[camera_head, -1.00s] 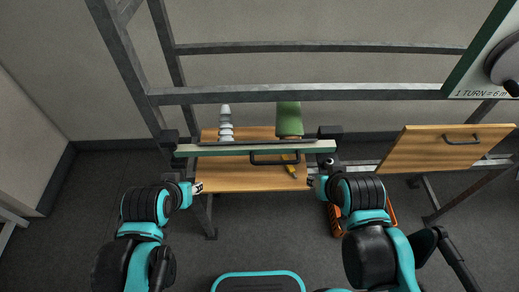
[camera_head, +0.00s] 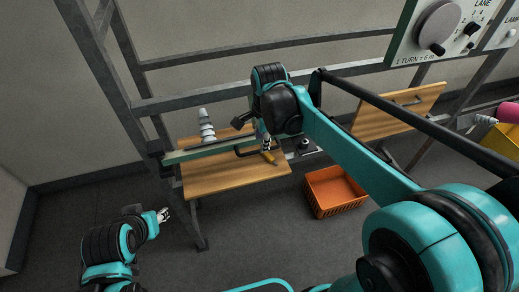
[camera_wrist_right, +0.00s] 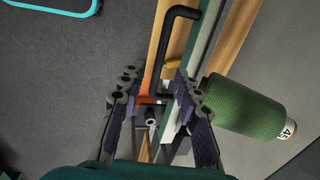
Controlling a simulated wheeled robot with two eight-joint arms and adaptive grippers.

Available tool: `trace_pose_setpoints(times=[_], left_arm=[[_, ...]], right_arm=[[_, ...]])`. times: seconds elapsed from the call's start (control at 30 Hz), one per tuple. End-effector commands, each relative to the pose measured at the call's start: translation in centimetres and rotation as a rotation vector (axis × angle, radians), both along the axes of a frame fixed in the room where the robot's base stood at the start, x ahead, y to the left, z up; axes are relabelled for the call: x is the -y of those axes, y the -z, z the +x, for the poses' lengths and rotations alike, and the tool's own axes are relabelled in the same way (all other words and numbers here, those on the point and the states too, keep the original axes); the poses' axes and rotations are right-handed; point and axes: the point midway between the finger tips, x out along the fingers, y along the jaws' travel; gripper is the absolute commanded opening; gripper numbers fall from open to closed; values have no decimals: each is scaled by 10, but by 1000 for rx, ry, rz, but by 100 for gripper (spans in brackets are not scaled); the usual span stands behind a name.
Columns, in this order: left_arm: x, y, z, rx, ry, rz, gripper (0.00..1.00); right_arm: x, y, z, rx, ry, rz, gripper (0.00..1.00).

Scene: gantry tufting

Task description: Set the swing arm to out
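The swing arm appears to be the pale green bar (camera_head: 202,150) with a black handle (camera_head: 246,151), in front of the wooden shelf in the head view. In the right wrist view the bar (camera_wrist_right: 203,48) and its black handle (camera_wrist_right: 157,52) run up from between my fingers. My right gripper (camera_head: 267,144) is at the handle, partly hidden by its own wrist. In the right wrist view my right gripper (camera_wrist_right: 160,103) has its fingers apart, with the handle's near end between them; contact is unclear. My left gripper (camera_head: 164,215) is away from the bar at lower left.
A green cone (camera_wrist_right: 243,106) lies close right of my fingers in the wrist view. An orange crate (camera_head: 334,190) stands on the floor. A wooden panel (camera_head: 398,113) and grey frame rails (camera_head: 190,101) are nearby.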

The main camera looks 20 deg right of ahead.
Motion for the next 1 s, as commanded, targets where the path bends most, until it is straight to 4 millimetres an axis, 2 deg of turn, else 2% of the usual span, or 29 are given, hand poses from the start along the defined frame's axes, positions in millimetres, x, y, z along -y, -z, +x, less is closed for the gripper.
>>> trace_pose_setpoints(times=[0.03,0.1,0.23,0.4,0.63,0.7,0.77,1.0], left_arm=[[0,7,0,0,0,0,39],[0,11,0,0,0,0,39],[0,17,0,0,0,0,39],[0,19,0,0,0,0,39],[0,19,0,0,0,0,39],[0,19,0,0,0,0,39],[0,19,0,0,0,0,39],[0,19,0,0,0,0,39]], right_arm=[[0,12,2,0,0,0,32],[0,23,4,1,-1,0,32],[0,39,7,1,-1,0,32],[0,46,9,1,-2,0,32],[0,46,9,1,-2,0,32],[0,46,9,2,-2,0,14],[0,46,9,2,-2,0,0],[0,46,8,2,-2,0,0]])
